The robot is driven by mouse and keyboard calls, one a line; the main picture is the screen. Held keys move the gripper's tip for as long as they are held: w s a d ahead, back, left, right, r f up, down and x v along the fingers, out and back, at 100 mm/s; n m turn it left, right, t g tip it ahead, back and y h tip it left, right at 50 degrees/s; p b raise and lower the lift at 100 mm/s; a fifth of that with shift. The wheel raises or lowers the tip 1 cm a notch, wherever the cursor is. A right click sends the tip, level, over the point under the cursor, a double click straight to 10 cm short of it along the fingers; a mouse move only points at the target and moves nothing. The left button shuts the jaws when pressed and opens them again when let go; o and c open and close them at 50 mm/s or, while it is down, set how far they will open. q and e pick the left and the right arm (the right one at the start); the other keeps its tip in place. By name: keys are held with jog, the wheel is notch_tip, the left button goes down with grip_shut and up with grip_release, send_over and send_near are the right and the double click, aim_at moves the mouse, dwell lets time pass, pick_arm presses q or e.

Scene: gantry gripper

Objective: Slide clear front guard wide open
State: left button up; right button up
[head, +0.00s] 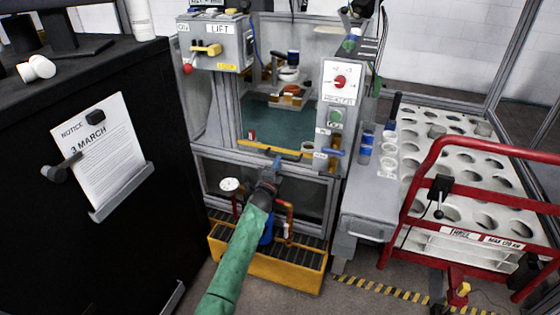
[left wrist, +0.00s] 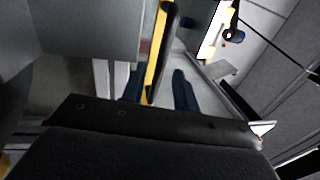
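The front guard (head: 272,125) is a see-through panel in the grey machine frame, in the middle of the head view. A thin yellow strip (head: 268,146) runs along its lower edge. My left gripper (head: 275,163) is just below this strip, with my green-sleeved arm reaching up from below. In the left wrist view its two dark blue fingers (left wrist: 160,88) stand apart. A yellow and black bar (left wrist: 158,50) shows in line with the gap, with room at both sides. I cannot tell whether it is between the fingertips or beyond them. My right gripper is not in view.
A LIFT control box (head: 215,42) is above left, and a panel with a red knob (head: 340,82) is right of the guard. A yellow drip tray (head: 270,268) lies below. A red-railed trolley (head: 430,165) stands right, a black cabinet (head: 60,230) left.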

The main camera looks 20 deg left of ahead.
pick_arm(q)
jog(key=shift+s+f, duration=0.2)
jog(key=shift+s, duration=0.7)
jog(key=shift+s+f, duration=0.15)
jog(key=shift+s, duration=0.7)
